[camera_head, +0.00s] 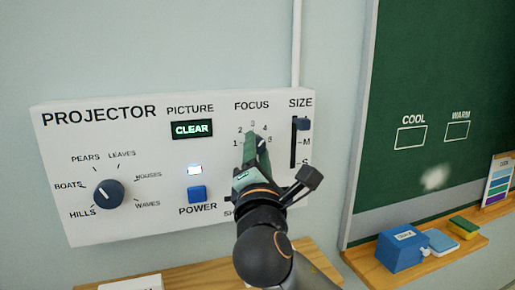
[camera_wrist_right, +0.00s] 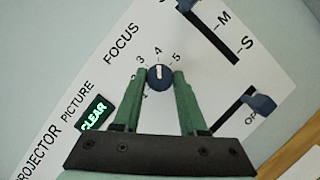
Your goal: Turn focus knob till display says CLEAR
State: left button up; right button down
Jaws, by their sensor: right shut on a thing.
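The white projector panel (camera_head: 140,215) is on the wall. Its picture display (camera_head: 192,129) reads CLEAR in lit green letters, and the display also shows in the right wrist view (camera_wrist_right: 94,114). The dark blue focus knob (camera_wrist_right: 159,77) sits between the green fingers of my right gripper (camera_wrist_right: 159,84), one finger on each side. The knob's white mark points near 4 in the wrist view. In the head view the gripper (camera_head: 257,142) hides most of the knob (camera_head: 262,143). My left gripper is not in view.
The picture-choice knob (camera_head: 108,193), the power button (camera_head: 197,194) with a lit lamp above, and the size slider (camera_head: 303,124) share the panel. Another slider (camera_wrist_right: 262,104) is beside the gripper.

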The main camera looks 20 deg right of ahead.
dwell(0.4)
jog(key=shift+c, duration=2.2)
grip_release()
jog(key=b+v, duration=0.2)
jog(key=v, duration=1)
jog(key=shift+s, duration=0.25)
jog(key=shift+f, duration=0.1)
jog(key=shift+a, duration=0.1)
